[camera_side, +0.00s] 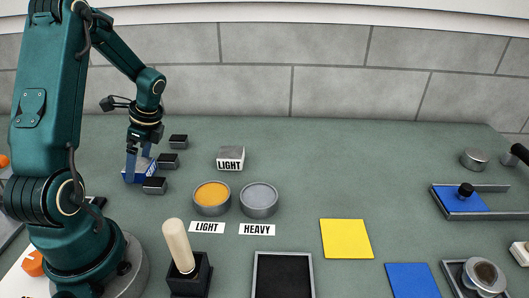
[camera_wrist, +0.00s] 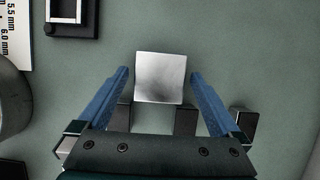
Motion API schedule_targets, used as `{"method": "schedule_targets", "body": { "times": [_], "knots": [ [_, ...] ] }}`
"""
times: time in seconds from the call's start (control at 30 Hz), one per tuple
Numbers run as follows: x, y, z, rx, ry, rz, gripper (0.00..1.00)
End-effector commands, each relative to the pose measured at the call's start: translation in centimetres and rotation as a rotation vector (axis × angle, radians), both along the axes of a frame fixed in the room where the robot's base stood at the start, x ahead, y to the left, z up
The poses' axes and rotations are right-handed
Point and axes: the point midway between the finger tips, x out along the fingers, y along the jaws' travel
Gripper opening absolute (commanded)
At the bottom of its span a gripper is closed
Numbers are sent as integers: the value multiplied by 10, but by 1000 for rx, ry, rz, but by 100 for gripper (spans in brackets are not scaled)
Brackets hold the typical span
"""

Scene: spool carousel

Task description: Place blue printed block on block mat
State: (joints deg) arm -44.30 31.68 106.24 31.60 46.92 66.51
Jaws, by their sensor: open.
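The blue printed block (camera_side: 140,173) stands on the table at the left in the side view, with a blue face bearing white print. In the wrist view its pale top (camera_wrist: 160,77) shows between the fingers. My gripper (camera_side: 138,164) is over the block, pointing down; in the wrist view its open blue fingers (camera_wrist: 159,75) are on either side of it, with gaps. I cannot tell which is the block mat: a yellow square (camera_side: 346,239) and a blue square (camera_side: 412,280) lie at the right front.
Three dark small blocks (camera_side: 168,160) stand beside the printed block. A wooden-handled tool (camera_side: 178,246) stands upright in front.

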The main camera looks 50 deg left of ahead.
Motion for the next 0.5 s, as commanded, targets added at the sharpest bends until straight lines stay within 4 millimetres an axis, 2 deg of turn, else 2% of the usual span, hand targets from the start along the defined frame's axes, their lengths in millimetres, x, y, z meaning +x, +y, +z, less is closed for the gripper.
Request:
{"method": "schedule_targets", "body": {
  "times": [0.07,0.17,0.2,0.33,0.5],
  "knots": [
    [0,0,0,0,0,0,100],
    [0,0,0,0,0,0,66],
    [0,0,0,0,0,0,50],
    [0,0,0,0,0,0,1],
    [0,0,1,1,-1,0,0]
  ]
}}
